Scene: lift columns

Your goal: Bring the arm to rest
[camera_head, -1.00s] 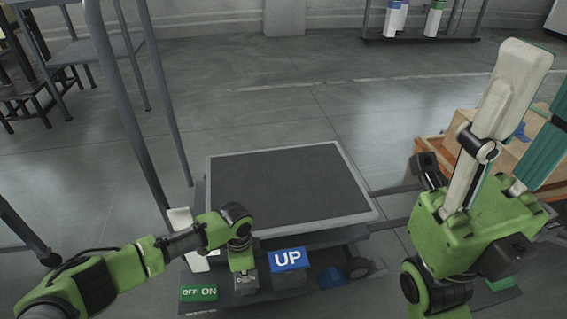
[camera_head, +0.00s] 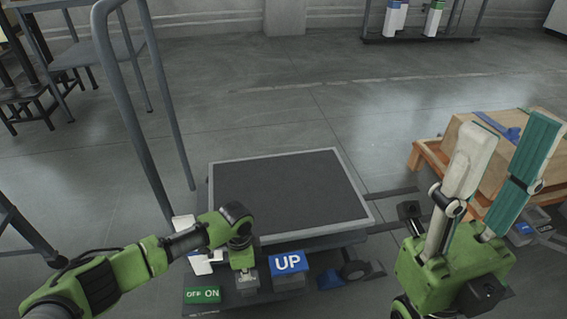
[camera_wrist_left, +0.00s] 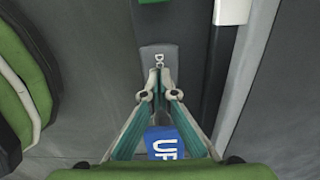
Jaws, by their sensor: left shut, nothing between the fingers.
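My left arm reaches in from the left in the head view, with its wrist bent down over the control panel beside the blue UP button (camera_head: 288,262). My left gripper (camera_wrist_left: 156,84) is shut and empty in the left wrist view. The UP button also shows between the finger links (camera_wrist_left: 164,142). My right gripper (camera_head: 507,135) is raised at the right, its fingers apart and empty.
A lift platform (camera_head: 285,190) with a dark top and grey rail (camera_head: 130,90) lies behind the panel. The green OFF ON switch (camera_head: 203,295) is at its front left. A cardboard box (camera_head: 485,160) stands at the right. Open floor lies beyond.

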